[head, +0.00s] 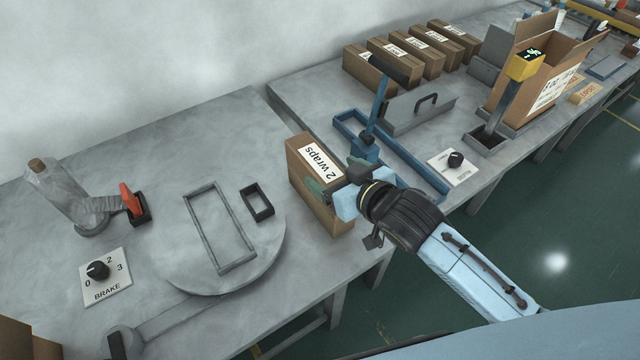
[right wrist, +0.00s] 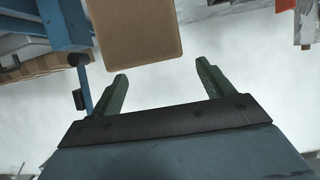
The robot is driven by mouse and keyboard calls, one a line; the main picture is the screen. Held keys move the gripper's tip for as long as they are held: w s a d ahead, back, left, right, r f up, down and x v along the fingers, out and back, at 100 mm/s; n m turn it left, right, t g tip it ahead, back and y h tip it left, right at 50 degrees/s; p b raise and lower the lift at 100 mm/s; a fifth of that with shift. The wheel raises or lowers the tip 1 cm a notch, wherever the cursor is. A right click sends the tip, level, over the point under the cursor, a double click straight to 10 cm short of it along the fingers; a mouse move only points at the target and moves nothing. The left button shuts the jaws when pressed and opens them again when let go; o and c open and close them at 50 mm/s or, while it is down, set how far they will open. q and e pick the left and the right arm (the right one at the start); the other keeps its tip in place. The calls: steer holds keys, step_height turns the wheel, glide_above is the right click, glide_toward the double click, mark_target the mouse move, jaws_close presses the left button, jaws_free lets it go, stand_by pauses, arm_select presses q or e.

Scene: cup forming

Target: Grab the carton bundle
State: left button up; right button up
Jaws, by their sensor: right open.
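The carton bundle (head: 318,168) is a tall brown box with a white "2 wraps" label on top. It stands upright at the right edge of the near table, by the gap to the far table. My right gripper (head: 326,190) is at its right side, partly covering that side. In the right wrist view my right gripper (right wrist: 162,70) has its two green fingers spread with nothing between the tips. The brown carton (right wrist: 136,38) shows just beyond them, offset toward the left finger. Contact cannot be told. My left gripper is out of view.
A round turntable (head: 180,262) with a grey frame lies left of the carton. A brake dial plate (head: 106,278) and a film roll (head: 62,196) are farther left. A blue frame with a lever (head: 372,140) stands close behind my right gripper. Several cartons (head: 368,68) line the far table.

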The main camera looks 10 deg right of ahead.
mark_target(323, 165)
steer(key=x, duration=0.5)
steer(key=shift+w+d+f+b, duration=0.15)
steer(key=shift+b, duration=0.15)
jaws_close()
stand_by(0.5)
